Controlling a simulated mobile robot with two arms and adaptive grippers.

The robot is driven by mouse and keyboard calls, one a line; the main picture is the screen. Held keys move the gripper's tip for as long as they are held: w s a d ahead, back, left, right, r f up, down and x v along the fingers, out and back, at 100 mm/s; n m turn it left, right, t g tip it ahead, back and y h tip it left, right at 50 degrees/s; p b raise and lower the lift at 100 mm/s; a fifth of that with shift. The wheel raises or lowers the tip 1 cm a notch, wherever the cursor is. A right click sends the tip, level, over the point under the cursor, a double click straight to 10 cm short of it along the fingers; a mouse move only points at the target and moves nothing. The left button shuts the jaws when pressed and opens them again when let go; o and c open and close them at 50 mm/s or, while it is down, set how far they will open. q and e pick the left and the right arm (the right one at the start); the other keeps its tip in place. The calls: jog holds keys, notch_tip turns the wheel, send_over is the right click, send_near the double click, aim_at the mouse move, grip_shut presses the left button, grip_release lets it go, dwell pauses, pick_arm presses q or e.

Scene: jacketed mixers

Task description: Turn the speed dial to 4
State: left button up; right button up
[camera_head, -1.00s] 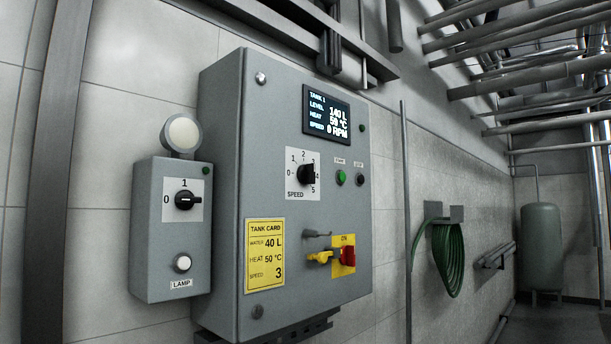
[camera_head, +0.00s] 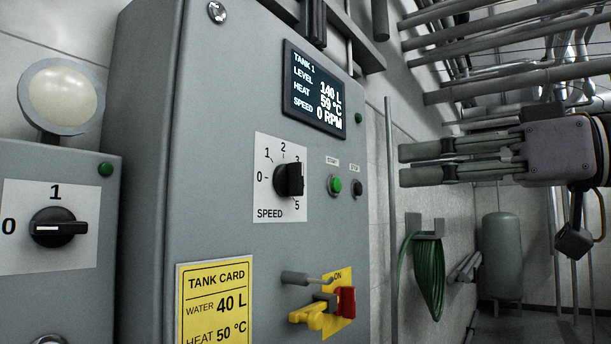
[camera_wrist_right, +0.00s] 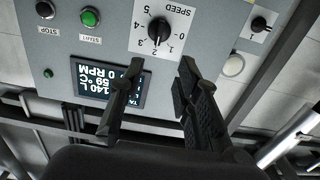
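The speed dial (camera_head: 290,180) is a black knob on a white SPEED plate on the grey control box. It also shows upside down in the right wrist view (camera_wrist_right: 159,31), beyond my fingertips. The plate has numbers around the knob; the 4 is hidden by the knob in the head view. The display (camera_head: 317,95) reads 140 L, 59 °C and 0 RPM. My right gripper (camera_head: 402,164) is at the right of the head view, apart from the dial. Its two fingers are spread and empty in the wrist view (camera_wrist_right: 161,66). My left gripper is not in view.
Beside the dial are a green start button (camera_head: 335,185) and a black stop button (camera_head: 357,187). Below stick out a grey lever (camera_head: 300,279), a yellow part (camera_head: 308,317) and a red switch (camera_head: 346,301). A lamp switch box (camera_head: 60,270) stands at left.

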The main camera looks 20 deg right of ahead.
jog(key=p, duration=0.1)
send_near(302, 179)
jog(key=p+x, duration=0.2)
jog(key=x, duration=0.3)
jog(key=shift+w+a+r, duration=0.15)
jog(key=shift+w+a, duration=0.1)
jog(key=shift+w, duration=0.05)
jog(key=shift+p+x, duration=0.45)
jog(key=shift+x, duration=0.65)
jog(key=shift+w+a, duration=0.2)
jog(key=shift+w, duration=0.15)
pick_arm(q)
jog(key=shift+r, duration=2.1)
pick_arm(e)
grip_shut()
